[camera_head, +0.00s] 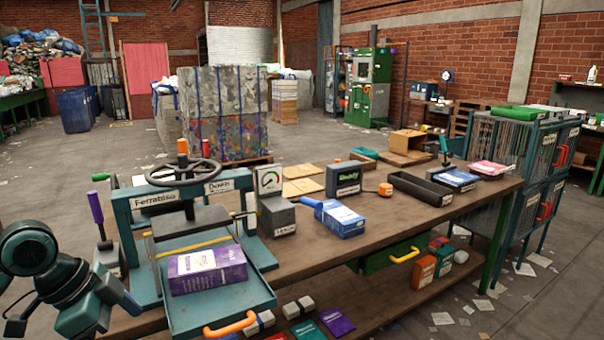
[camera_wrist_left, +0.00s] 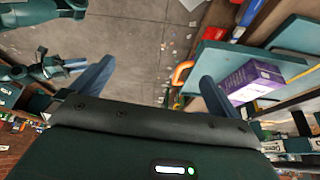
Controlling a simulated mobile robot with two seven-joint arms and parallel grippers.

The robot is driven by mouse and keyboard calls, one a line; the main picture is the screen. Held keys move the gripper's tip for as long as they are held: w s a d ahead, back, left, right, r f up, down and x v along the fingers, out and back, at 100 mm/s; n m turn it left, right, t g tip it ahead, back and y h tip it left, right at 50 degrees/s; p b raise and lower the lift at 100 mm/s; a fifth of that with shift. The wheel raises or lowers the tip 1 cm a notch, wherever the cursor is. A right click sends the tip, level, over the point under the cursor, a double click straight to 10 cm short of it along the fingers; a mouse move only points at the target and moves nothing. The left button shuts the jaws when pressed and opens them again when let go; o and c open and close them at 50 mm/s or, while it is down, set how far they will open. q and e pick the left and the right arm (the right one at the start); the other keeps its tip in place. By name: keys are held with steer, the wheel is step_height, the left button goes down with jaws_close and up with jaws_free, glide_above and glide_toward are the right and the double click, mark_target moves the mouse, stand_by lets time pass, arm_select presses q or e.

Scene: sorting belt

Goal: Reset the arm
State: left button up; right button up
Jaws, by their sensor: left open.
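My left gripper (camera_head: 72,318) is at the lower left of the head view, beside the left edge of the teal press. It is partly cut off by the frame's bottom edge. In the left wrist view its two blue-grey fingers (camera_wrist_left: 155,88) stand wide apart with only floor between them, so it is open and empty. The press tray (camera_head: 218,312) holds a purple box (camera_head: 207,270), to the right of the gripper. The box also shows in the left wrist view (camera_wrist_left: 254,82).
The wooden bench (camera_head: 385,222) carries a scale (camera_head: 275,205), a blue box (camera_head: 340,219) and a black tray (camera_head: 421,189). The press has a handwheel (camera_head: 184,173) and an orange handle (camera_head: 230,325) close by. A purple-handled tool (camera_head: 96,207) stands just behind the gripper.

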arm_select(q)
steer(key=d+f+n+t+h+p, duration=0.2)
steer(key=d+f+n+t+p, duration=0.25)
steer(key=d+f, duration=0.9)
steer(key=s+f+n+t+y+p, duration=0.1)
steer(key=s+f+n+t, duration=0.3)
steer(key=s, duration=0.7)
steer(key=shift+s+d+f+n+y+p, duration=0.3)
steer(key=shift+f+n+y+p, duration=0.1)
steer(key=shift+f+n+y, duration=0.45)
arm_select(e)
steer(key=shift+d+r+g+h, duration=0.4)
steer(key=shift+d+r+h, duration=0.2)
steer(key=shift+d+r, duration=0.3)
arm_select(q)
steer(key=shift+f, duration=0.1)
arm_select(e)
steer(key=shift+w+a+r, duration=0.1)
steer(key=shift+w+r, duration=0.05)
steer(key=shift+r, duration=0.05)
